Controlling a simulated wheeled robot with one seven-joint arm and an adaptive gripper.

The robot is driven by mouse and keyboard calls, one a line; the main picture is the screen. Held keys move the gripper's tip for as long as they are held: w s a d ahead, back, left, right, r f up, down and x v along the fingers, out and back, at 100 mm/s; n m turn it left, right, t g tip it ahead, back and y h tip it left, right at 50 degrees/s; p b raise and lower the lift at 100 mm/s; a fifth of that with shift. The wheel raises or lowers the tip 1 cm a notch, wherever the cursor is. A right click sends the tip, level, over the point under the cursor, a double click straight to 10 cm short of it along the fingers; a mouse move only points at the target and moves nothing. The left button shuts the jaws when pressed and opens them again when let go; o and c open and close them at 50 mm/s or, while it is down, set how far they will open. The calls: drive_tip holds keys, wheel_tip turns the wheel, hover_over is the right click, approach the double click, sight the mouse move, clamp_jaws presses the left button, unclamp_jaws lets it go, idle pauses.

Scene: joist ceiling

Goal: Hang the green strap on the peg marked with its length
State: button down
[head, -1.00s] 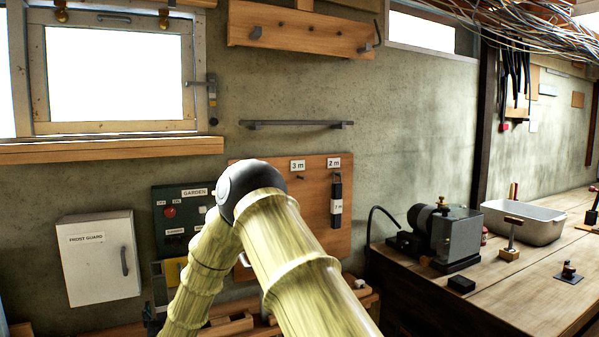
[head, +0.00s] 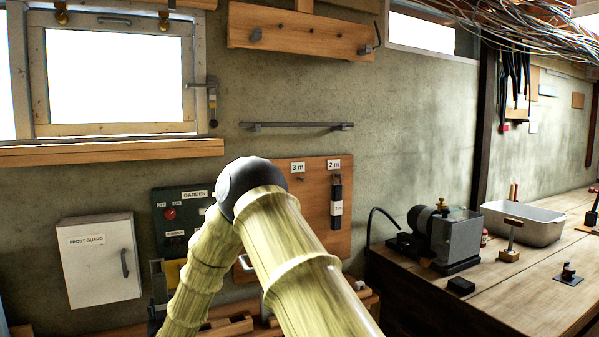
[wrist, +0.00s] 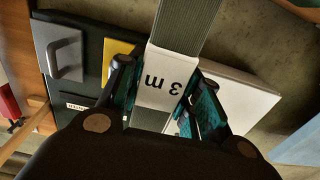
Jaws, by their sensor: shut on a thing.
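My gripper (wrist: 157,78) is shut on a grey-green strap (wrist: 188,25) at its white label (wrist: 166,84), which reads "3 m" upside down in the wrist view. The strap runs on past the fingers towards the top of that view. In the head view my arm hides the gripper and this strap. The wooden peg board (head: 316,220) on the wall carries a "3 m" sign (head: 297,167) and a "2 m" sign (head: 333,164). The peg (head: 300,179) under "3 m" looks bare. A dark strap (head: 336,188) with a white label hangs under "2 m".
A green GARDEN panel (head: 170,199) and a white FROST GUARD box (head: 98,262) are on the wall left of the board. A dark rail (head: 296,125) runs above the board. The workbench (head: 520,285) at right carries a grinder-like machine (head: 452,238) and a metal tub (head: 520,222).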

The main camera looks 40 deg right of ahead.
sight(161, 296)
drive_tip(key=shift+r+p, duration=1.1)
drive_tip(key=shift+r, duration=1.35)
